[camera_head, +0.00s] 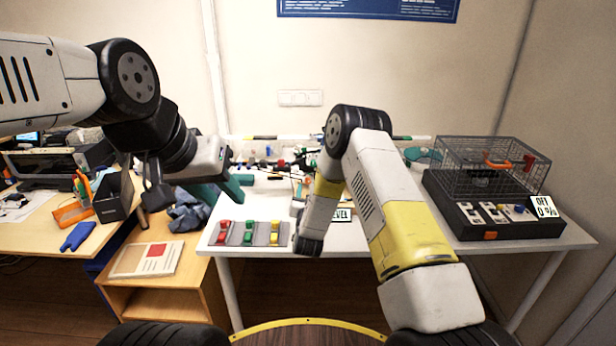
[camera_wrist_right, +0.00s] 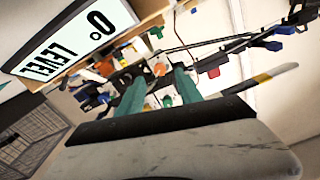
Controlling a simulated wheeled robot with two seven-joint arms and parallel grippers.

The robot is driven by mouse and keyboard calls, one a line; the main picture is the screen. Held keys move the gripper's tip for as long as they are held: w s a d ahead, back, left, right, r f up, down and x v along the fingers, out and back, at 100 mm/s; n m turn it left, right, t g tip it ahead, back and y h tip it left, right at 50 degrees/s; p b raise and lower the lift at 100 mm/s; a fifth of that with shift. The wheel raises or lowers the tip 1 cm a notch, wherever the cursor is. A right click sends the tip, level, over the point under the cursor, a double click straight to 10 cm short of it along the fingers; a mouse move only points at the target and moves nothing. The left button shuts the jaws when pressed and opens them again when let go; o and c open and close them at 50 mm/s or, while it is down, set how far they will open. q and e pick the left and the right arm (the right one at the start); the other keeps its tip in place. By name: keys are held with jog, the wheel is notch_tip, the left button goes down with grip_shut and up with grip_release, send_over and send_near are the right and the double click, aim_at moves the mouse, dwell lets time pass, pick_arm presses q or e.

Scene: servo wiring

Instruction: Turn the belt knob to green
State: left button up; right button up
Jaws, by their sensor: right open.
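No knob is clearly recognisable as the belt knob. A black control box (camera_head: 470,222) on the right of the table carries white switches and a small blue part (camera_head: 519,209). A grey panel (camera_head: 234,239) at the front left of the table has red, green and yellow switches. My right gripper (camera_wrist_right: 158,88) is open, its two teal fingers pointing at a cluster of wired parts; a small orange part (camera_wrist_right: 159,69) shows near the tips. In the head view my right arm hides this gripper. My left gripper (camera_head: 222,188) has its teal fingers apart, above the table's left edge.
A level display (camera_wrist_right: 68,45) reading 0° stands beside my right gripper. Coloured parts and wires crowd the table's back. A side desk (camera_head: 40,222) stands left.

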aim_at(308, 182)
jog(key=w, duration=0.6)
grip_shut()
